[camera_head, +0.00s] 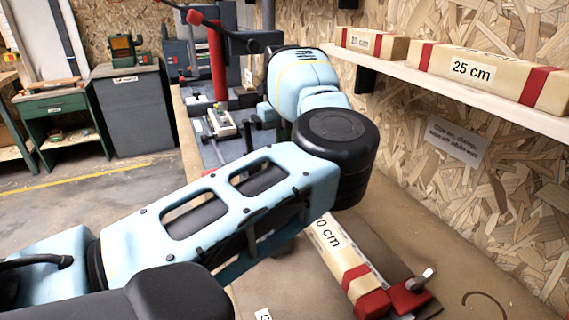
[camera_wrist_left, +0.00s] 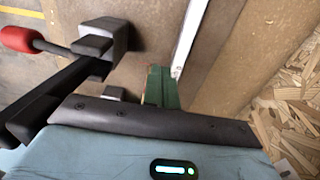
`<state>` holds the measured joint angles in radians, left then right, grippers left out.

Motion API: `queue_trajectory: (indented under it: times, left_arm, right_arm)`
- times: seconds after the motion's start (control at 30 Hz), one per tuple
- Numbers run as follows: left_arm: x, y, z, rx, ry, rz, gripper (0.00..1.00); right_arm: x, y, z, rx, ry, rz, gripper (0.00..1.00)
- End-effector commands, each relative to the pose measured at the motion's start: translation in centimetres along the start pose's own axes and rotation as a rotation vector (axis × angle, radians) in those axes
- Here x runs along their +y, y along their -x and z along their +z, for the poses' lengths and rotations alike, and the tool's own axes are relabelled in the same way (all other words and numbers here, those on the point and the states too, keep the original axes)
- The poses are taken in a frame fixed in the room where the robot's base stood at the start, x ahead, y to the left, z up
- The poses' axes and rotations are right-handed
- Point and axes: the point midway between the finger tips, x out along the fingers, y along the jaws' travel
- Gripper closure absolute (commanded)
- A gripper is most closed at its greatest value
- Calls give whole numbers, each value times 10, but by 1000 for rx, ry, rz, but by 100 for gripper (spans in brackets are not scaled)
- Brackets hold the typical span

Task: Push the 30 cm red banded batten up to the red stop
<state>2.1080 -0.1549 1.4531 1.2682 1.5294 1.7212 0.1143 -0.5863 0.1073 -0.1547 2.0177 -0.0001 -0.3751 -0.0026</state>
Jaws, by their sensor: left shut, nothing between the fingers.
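A pale wooden batten (camera_head: 333,250) lies on the bench in the head view, its label partly hidden so that only "0 cm" reads. A red band (camera_head: 355,275) crosses it near its near end, and its far part is behind my arm. The red stop (camera_head: 408,296), with a metal lever, is at the batten's near end; I cannot tell whether they touch. My left arm crosses in front of the batten and hides its gripper in the head view. In the left wrist view my left gripper (camera_wrist_left: 162,85) shows green fingers, shut and empty. My right gripper is not in view.
A shelf (camera_head: 470,95) on the right wall holds a 25 cm batten (camera_head: 495,72) and a shorter one (camera_head: 370,42). A machine with a red column (camera_head: 217,60) stands at the back of the bench. A pale rail (camera_wrist_left: 187,40) runs beside the fingers.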

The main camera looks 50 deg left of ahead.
Motion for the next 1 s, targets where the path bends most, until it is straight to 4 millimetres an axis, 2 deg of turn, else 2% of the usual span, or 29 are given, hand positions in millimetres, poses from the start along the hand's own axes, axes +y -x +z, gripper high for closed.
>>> queue_trajectory:
  times: [0.1,0.3,0.5,0.7,1.0]
  left_arm:
    - [0,27,1,-3,-1,-2,100]
    - [0,67,1,-3,0,-2,100]
    - [0,94,0,-1,-1,-1,100]
    - [0,102,0,-1,1,1,100]
    - [0,102,0,0,0,1,100]
  right_arm:
    - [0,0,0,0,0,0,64]
    - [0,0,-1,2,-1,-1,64]
    - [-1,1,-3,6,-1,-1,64]
    - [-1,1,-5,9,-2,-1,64]
    - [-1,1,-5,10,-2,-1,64]
